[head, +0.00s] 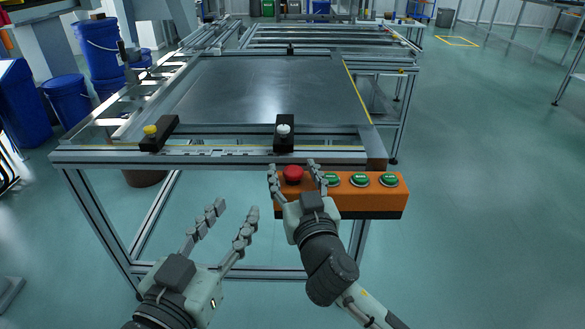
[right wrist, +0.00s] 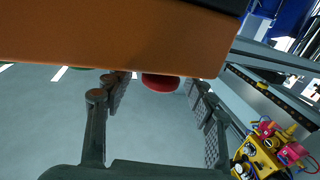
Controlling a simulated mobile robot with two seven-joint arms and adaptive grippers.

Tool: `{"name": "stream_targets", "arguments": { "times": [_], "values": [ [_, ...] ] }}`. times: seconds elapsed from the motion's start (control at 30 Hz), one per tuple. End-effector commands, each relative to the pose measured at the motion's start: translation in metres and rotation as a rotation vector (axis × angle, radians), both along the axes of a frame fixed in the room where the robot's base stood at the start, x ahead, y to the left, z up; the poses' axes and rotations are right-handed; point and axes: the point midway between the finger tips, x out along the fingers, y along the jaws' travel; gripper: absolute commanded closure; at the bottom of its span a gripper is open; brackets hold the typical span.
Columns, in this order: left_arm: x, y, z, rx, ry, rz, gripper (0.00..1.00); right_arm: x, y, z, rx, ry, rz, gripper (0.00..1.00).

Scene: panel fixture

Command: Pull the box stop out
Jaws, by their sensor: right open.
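The box is orange (head: 375,203), fixed at the table's front right corner. Its red mushroom-shaped stop button (head: 293,174) sits at the left end of its top. My right gripper (head: 294,168) is open, with its fingers on either side of the red button. In the right wrist view the red button (right wrist: 160,82) shows between the spread fingers, below the orange box side (right wrist: 120,45). I see gaps between it and the fingers there. My left gripper (head: 236,208) is open and empty, in free air left of the box and in front of the table.
Several green buttons (head: 360,180) sit on the box right of the red one. The floor at right is clear.

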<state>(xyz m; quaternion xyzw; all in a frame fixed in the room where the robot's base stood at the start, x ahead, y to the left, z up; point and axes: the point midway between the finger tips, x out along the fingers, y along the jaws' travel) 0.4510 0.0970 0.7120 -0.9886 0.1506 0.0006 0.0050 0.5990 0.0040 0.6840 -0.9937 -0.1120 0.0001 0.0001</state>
Motion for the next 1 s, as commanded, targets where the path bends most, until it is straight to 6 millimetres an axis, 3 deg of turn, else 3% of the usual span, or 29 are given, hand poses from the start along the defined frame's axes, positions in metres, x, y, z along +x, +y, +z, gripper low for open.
{"name": "stream_targets", "arguments": {
  "times": [0.4, 0.83, 1.0],
  "values": [
    [0.0001, 0.0005, -0.0009, 0.002, 0.004, 0.001, 0.60, 0.0105, 0.0025, 0.0003, 0.000, 0.000, 0.001, 0.45],
    [0.0001, 0.0005, -0.0009, 0.002, 0.004, 0.001, 0.60, 0.0104, 0.0023, 0.0002, 0.000, 0.000, 0.000, 0.99],
    [0.0007, 0.0029, -0.0045, 0.014, 0.027, 0.006, 0.60, 0.0102, 0.0023, 0.0042, 0.002, 0.000, 0.000, 1.00]
  ]
}}
